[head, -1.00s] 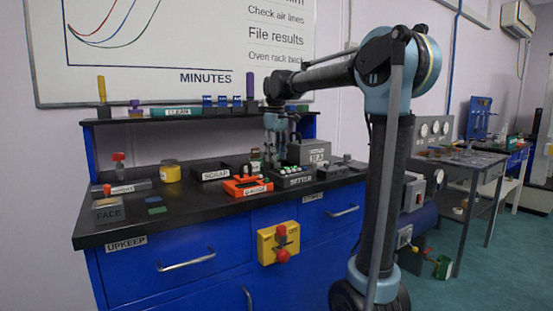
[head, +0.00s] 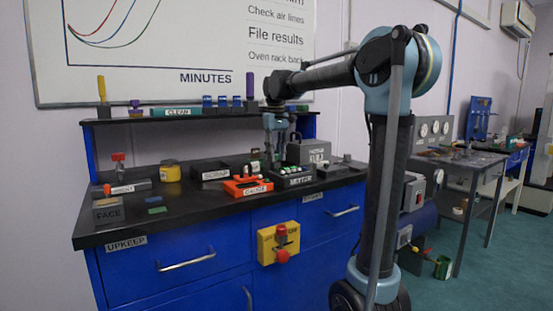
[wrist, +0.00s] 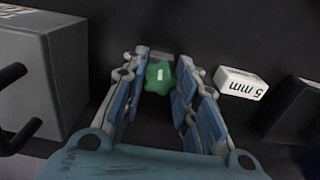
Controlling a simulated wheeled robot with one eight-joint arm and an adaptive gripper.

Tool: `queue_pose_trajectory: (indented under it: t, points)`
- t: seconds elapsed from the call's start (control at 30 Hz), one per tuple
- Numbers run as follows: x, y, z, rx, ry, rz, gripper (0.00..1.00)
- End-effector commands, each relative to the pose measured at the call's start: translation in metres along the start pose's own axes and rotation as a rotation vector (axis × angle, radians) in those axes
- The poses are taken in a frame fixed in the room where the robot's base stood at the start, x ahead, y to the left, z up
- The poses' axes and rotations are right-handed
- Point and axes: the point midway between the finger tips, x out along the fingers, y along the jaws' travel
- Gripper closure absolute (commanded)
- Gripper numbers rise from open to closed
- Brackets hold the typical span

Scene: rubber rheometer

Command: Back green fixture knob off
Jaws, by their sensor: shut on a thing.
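The green fixture knob (wrist: 159,76), lobed with a white mark on top, sits between the fingertips of my gripper (wrist: 158,85) in the wrist view. The blue finger pads flank it on both sides, and my gripper is shut on it. In the head view my gripper (head: 276,153) points down over the back of the bench, behind the black labelled fixture block (head: 298,182). The knob cannot be made out there. What lies under the knob is too dark to tell.
A white "5 mm" block (wrist: 241,83) lies right of the fingers. A grey box with dark handles (wrist: 38,75) stands close on the left. The orange gauge block (head: 247,188) sits left of the fixture on the black benchtop (head: 185,210).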

Motion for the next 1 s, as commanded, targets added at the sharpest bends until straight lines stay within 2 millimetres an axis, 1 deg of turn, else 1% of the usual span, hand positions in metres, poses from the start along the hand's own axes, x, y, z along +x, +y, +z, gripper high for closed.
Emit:
queue_pose_trajectory:
  t: [0.13,0.43,0.57,0.87,1.0]
  points:
    - [0.0,-0.0003,0.0,-0.078,0.0,-0.001,0.97]
    - [0.0001,0.0001,-0.0002,-0.355,0.0,-0.001,0.97]
    - [0.0001,0.0001,-0.0002,-0.399,0.0,-0.002,0.97]
    - [0.0001,0.0,-0.0002,-0.41,0.0,-0.002,0.96]
    - [0.0002,0.0001,-0.0004,-0.509,0.0,-0.002,0.96]
